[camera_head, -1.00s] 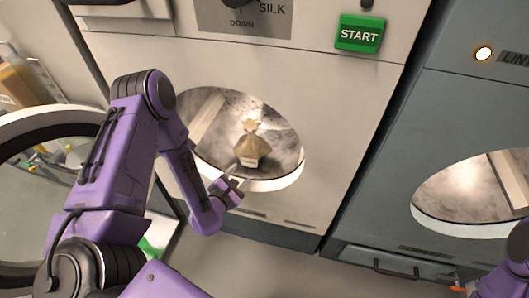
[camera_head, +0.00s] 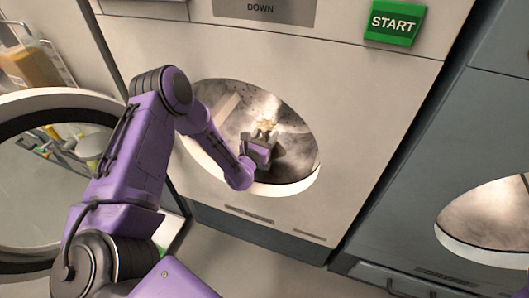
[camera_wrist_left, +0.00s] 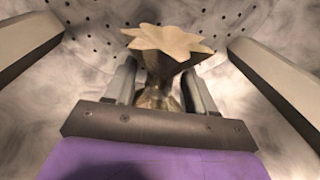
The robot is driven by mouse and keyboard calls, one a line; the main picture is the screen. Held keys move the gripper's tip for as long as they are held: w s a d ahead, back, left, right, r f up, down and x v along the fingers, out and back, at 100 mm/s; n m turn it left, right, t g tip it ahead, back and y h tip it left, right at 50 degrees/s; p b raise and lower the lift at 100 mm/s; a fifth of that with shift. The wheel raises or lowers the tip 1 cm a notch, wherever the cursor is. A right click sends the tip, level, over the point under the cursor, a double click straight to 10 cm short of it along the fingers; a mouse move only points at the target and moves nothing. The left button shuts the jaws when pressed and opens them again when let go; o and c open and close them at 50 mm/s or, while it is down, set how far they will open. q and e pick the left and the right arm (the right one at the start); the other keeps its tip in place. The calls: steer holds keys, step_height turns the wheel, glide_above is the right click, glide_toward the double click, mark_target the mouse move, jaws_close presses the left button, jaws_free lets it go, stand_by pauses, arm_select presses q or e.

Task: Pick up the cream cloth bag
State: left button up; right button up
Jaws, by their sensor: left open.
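The cream cloth bag (camera_head: 266,126), with a flared, ruffled top, stands inside the washer's drum. In the head view its lower part is hidden behind my gripper. In the left wrist view the bag (camera_wrist_left: 165,45) shows its wide top and narrow neck, straight ahead between the fingers. My left gripper (camera_head: 267,140) reaches through the round door opening and is open, its fingers (camera_wrist_left: 160,90) on both sides of the bag's neck. I cannot tell whether they touch it. My right gripper is not in view.
The open glass door (camera_head: 45,195) hangs at the left. A green START button (camera_head: 394,22) is on the front panel. A second grey machine (camera_head: 470,120) stands at the right.

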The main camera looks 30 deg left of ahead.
arm_select(q)
steer(key=shift+s, duration=0.1)
jaws_close()
steer(key=shift+r, duration=0.15)
